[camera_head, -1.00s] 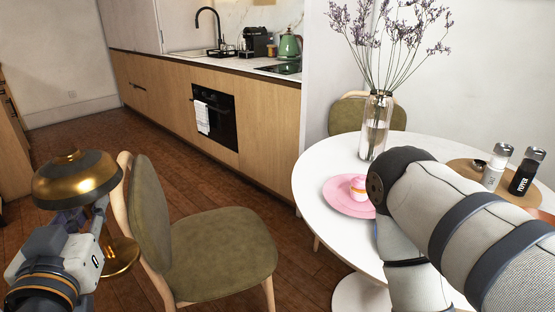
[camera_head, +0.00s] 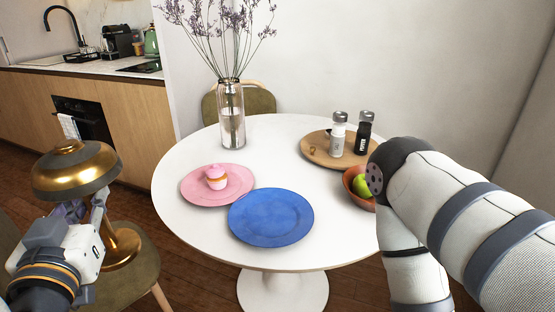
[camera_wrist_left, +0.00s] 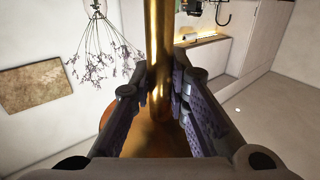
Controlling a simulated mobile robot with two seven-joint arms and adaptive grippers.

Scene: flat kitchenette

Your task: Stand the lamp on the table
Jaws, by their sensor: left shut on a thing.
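The lamp (camera_head: 76,172) is brass-gold, with a domed shade on top and a round base below. My left gripper (camera_head: 92,208) is shut on its stem and holds it upright at the left of the head view, apart from the table. In the left wrist view the stem (camera_wrist_left: 159,60) stands between the two finger pads of my left gripper (camera_wrist_left: 158,95). The white round table (camera_head: 180,165) fills the middle of the head view. My right arm reaches in over the table's right side; its gripper is not visible.
On the table are a pink plate (camera_head: 196,195) with a cupcake (camera_head: 216,177), a blue plate (camera_head: 270,217), a glass vase (camera_head: 231,120), a wooden board (camera_head: 318,148) with two shakers, and a bowl (camera_head: 352,188) with a green apple. The table's left and front rims are bare. A chair (camera_head: 135,285) stands at lower left.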

